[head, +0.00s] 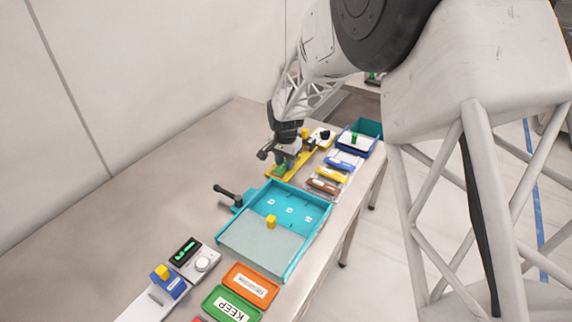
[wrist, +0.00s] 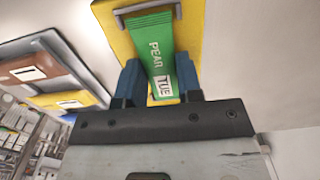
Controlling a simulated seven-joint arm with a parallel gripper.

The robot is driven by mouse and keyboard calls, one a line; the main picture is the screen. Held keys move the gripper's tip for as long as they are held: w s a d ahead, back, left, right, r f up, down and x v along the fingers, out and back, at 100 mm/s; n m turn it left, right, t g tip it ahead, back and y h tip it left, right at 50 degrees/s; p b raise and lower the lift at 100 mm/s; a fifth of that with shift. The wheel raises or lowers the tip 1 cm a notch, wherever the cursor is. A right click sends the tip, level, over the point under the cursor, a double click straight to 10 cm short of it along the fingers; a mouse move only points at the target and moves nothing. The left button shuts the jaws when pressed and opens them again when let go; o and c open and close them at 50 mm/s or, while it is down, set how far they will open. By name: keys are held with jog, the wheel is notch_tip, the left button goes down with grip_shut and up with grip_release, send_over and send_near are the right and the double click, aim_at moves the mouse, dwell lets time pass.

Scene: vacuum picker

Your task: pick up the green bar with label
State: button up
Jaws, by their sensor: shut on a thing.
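The green bar (wrist: 155,50) carries the word PEAR and a white label reading TUE in the wrist view. My gripper (wrist: 160,85) is shut on the green bar, with a blue finger on either side of it. The bar lies in front of a yellow plate (wrist: 193,25) with a metal part near its top. In the head view my gripper (head: 282,160) is low over the yellow base at the back of the table, with a bit of the green bar (head: 280,169) showing below it. Whether the bar touches the base is unclear.
A teal tray (head: 325,204) with a yellow block (head: 271,221) stands nearer on the table. Brown (head: 323,186), yellow (head: 332,174) and blue (head: 341,163) bars lie to the right of my gripper. Orange (head: 250,286) and green KEEP (head: 231,305) trays are in front. The table's left side is clear.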

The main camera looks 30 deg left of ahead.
aim_at(285, 163)
jog(key=shift+r, duration=0.1)
jog(key=shift+r, duration=0.7)
notch_tip(285, 163, up, 2)
jog(key=shift+r, duration=0.1)
jog(key=s+d, duration=0.7)
jog(key=s+d+r, duration=0.1)
jog(key=s+d, duration=0.3)
jog(key=shift+s+d+r, duration=0.1)
jog(key=shift+s, duration=0.15)
dwell(0.4)
